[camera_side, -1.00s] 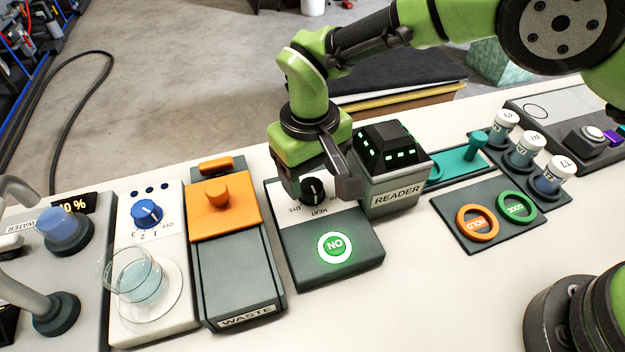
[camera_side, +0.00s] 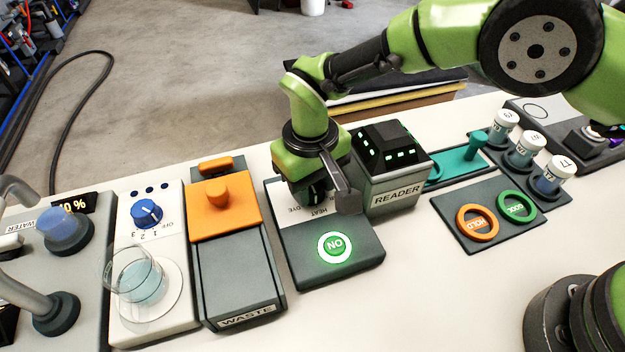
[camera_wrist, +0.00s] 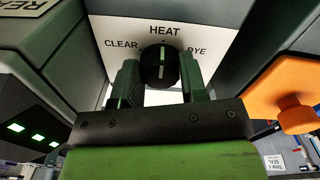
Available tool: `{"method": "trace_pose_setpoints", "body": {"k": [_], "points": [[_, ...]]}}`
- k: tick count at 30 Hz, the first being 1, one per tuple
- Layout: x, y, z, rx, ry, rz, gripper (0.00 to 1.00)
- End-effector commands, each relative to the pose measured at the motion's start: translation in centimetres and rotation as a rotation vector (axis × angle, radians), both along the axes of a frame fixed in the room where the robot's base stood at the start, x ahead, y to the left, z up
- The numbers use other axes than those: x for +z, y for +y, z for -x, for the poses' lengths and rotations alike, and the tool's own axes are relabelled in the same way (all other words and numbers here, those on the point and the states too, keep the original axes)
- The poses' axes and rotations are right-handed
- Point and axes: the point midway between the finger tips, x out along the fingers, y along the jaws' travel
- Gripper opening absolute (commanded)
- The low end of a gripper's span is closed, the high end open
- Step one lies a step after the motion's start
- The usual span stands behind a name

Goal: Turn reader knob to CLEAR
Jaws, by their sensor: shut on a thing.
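The reader knob (camera_wrist: 160,66) is black and round with a pale line on it. In the wrist view the line stands nearly upright, toward the HEAT label, with CLEAR to the left and DYE to the right. My gripper (camera_wrist: 160,88) has one finger on each side of the knob and is shut on it. In the side view my gripper (camera_side: 322,196) is down over the white panel, and the knob (camera_side: 316,193) is mostly hidden between the fingers. The reader (camera_side: 393,187), a grey box with a black top and lit green marks, stands just right of my gripper.
A lit green ON button (camera_side: 334,246) sits in front of the knob. The orange-lidded waste box (camera_side: 222,205) is to the left. A pad with HOLD (camera_side: 477,222) and COOL (camera_side: 517,206) rings lies to the right. Bare white table shows in front.

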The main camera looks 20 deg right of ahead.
Motion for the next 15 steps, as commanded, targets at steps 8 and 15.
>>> {"method": "trace_pose_setpoints", "body": {"k": [8, 15], "points": [[0.03, -0.11, -0.03, 0.114, 0.002, 0.002, 0.16], [0.04, -0.18, -0.07, 0.315, 0.002, 0.001, 0.16]]}}
